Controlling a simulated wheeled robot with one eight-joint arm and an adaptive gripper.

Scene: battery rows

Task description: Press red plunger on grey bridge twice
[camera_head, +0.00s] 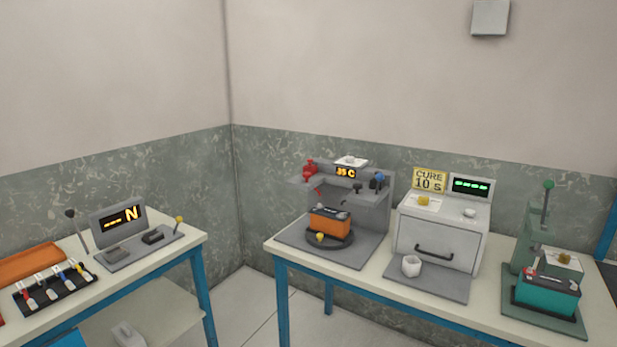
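A red plunger (310,170) stands at the left end of a grey bridge (328,190) on the right-hand table. A small orange display reading about 35 C sits on the bridge's front. Under the bridge an orange battery (329,221) rests on a dark round turntable (322,239), which has a yellow knob at its front. A blue-topped knob (380,178) and a black knob stand at the bridge's right. My gripper is not in view.
Right of the bridge stands a white oven (440,232) with a drawer handle and a "CURE 10 s" sign. A green press (535,240) holds a teal battery (547,296). The left table (190,240) carries a grey panel (118,222) and a tool rack (55,289). Floor shows between the tables.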

